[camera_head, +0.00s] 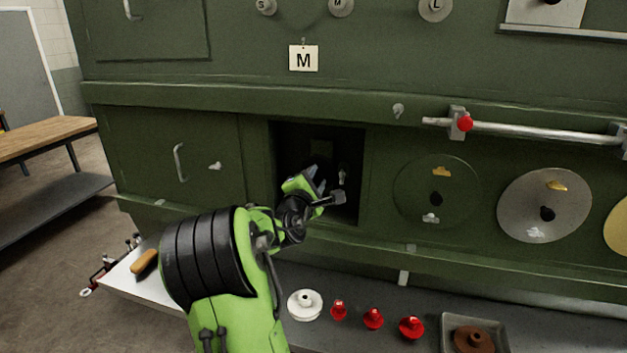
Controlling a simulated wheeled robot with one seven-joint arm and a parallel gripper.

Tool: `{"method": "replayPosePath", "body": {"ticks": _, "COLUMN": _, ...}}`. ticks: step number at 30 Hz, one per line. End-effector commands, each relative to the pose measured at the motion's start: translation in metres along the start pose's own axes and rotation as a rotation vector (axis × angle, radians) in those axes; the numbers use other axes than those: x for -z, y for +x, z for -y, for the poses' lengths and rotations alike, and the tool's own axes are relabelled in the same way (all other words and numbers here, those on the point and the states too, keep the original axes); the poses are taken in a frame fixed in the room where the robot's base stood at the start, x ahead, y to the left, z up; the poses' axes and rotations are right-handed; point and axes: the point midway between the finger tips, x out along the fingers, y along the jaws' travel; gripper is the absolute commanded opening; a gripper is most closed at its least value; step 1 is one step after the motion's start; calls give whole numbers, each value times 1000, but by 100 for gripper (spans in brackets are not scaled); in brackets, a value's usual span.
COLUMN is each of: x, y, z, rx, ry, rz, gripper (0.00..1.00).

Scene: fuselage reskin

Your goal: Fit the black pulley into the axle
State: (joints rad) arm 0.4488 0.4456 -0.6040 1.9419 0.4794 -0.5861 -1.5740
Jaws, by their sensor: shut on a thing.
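My gripper (325,187) reaches into a dark square recess (350,210) in the green machine's front. Its jaws are shut on a dark thing, which looks like the black pulley (319,169), barely distinct from the dark inside. A small light metal part, perhaps the axle (343,176), shows in the recess just right of the gripper. I cannot tell whether the pulley touches it, as the gripper and the shadow hide the contact.
A white pulley (304,306), several red knobs (373,318) and a tray (498,329) with a brown part lie on the front ledge. A metal bar (545,129) and round discs (545,205) are on the right.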

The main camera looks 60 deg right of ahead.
Motion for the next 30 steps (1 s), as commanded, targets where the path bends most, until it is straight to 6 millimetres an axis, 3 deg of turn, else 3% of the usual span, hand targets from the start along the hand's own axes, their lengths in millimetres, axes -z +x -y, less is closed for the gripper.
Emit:
{"method": "replayPosePath", "body": {"ticks": 28, "x": 0, "y": 19, "z": 0, "rx": 0, "ry": 0, "rz": 1, "gripper": 1}}
{"method": "replayPosePath", "body": {"ticks": 29, "x": 0, "y": 19, "z": 0, "rx": -1, "ry": 0, "rz": 1, "gripper": 37}}
{"method": "replayPosePath", "body": {"ticks": 30, "x": 0, "y": 19, "z": 0, "rx": -1, "ry": 0, "rz": 1, "gripper": 43}}
